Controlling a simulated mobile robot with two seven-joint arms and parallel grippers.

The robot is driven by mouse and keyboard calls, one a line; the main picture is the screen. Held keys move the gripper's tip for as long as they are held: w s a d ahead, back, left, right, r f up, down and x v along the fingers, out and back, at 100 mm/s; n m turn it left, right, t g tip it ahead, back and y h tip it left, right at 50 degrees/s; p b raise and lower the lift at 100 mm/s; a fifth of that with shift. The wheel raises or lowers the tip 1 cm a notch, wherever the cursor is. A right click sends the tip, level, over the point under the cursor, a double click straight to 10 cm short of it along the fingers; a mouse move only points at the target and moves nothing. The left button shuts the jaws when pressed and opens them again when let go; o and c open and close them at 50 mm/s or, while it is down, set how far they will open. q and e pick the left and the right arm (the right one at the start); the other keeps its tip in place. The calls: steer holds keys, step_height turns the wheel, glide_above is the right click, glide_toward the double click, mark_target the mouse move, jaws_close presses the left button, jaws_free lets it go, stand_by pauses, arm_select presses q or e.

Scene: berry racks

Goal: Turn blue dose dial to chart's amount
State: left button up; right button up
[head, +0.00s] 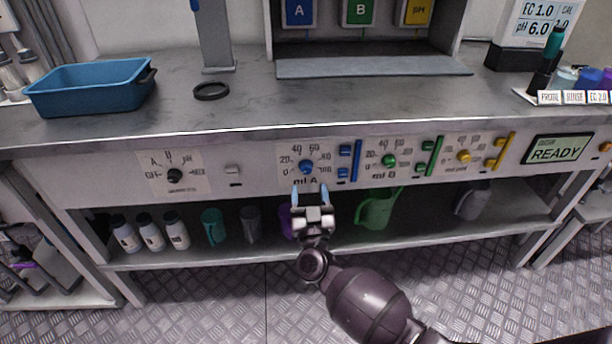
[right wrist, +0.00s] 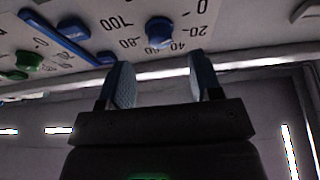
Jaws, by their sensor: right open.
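The blue dose dial (head: 306,167) is on the front panel, on a plate marked "ml A" with a number scale around it. Its pointer setting is too small to read. In the right wrist view the blue dial (right wrist: 159,32) is beyond the fingertips, between them in the picture, with its scale numbers upside down. My right gripper (head: 310,188) is open and empty just below the dial in the head view, with its fingers apart and not around it. It also shows in the right wrist view (right wrist: 161,72). My left gripper is not in view.
A green dial (head: 389,160), a yellow dial (head: 463,156) and a black knob (head: 174,176) share the panel. A blue lever (head: 356,160) is right of the blue dial. The shelf below holds bottles and a green jug (head: 376,212). A display (head: 556,149) reads READY.

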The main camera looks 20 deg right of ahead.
mark_target(306, 172)
steer(key=x, duration=0.3)
steer(key=shift+w+b, duration=0.3)
steer(key=shift+w, duration=0.05)
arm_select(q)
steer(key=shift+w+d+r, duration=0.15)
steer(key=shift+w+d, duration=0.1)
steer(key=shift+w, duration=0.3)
arm_select(e)
steer(key=shift+w+d+r, duration=0.25)
steer(key=shift+w+r, duration=0.05)
steer(key=shift+w, duration=0.25)
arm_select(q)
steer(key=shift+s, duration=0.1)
arm_select(e)
steer(key=c, duration=0.9)
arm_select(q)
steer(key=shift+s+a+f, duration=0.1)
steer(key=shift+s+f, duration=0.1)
